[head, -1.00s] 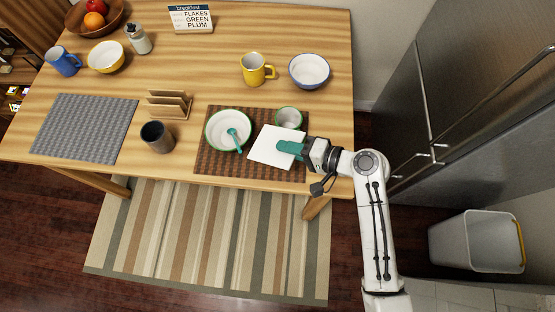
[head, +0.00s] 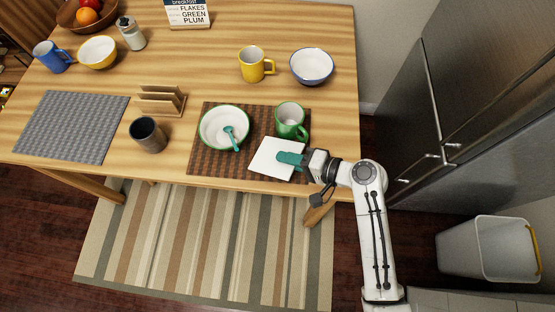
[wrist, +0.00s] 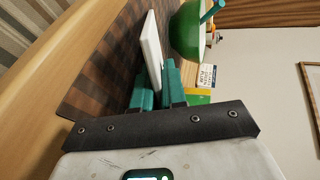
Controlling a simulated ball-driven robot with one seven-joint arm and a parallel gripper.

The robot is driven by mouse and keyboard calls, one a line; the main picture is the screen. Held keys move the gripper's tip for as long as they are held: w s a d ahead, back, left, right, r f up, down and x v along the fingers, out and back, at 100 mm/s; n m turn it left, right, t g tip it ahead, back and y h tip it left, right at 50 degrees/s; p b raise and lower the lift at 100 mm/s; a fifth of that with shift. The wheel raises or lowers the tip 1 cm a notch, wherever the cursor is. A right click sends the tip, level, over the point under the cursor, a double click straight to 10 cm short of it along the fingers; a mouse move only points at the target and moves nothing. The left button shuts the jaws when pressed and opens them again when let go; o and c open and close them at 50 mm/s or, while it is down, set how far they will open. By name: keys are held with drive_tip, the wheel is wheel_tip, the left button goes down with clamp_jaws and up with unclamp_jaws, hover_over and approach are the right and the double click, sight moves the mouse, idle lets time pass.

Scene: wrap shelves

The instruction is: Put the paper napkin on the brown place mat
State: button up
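The white square paper napkin (head: 272,160) is over the front right part of the brown place mat (head: 205,155). My gripper (head: 288,158) comes from the right, its teal fingers shut on the napkin's right part. In the wrist view, the napkin (wrist: 151,45) stands out edge-on from between the two fingers (wrist: 157,92), with the brown mat (wrist: 112,65) alongside. I cannot tell whether the napkin touches the mat.
A green-rimmed bowl (head: 214,128) with a teal spoon (head: 232,138) is left of the napkin on the mat. A green mug (head: 289,122) stands just behind the napkin. A dark cup (head: 148,136) and wooden rack (head: 162,101) stand further left.

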drive_tip(key=shift+o, duration=1.2)
drive_tip(key=shift+p+v, duration=1.45)
drive_tip(key=shift+v, duration=2.55)
wheel_tip(320, 180, up, 7)
drive_tip(key=d+p, duration=0.2)
drive_tip(key=p, duration=0.5)
drive_tip(key=shift+s+d, duration=0.35)
drive_tip(key=shift+s, duration=0.15)
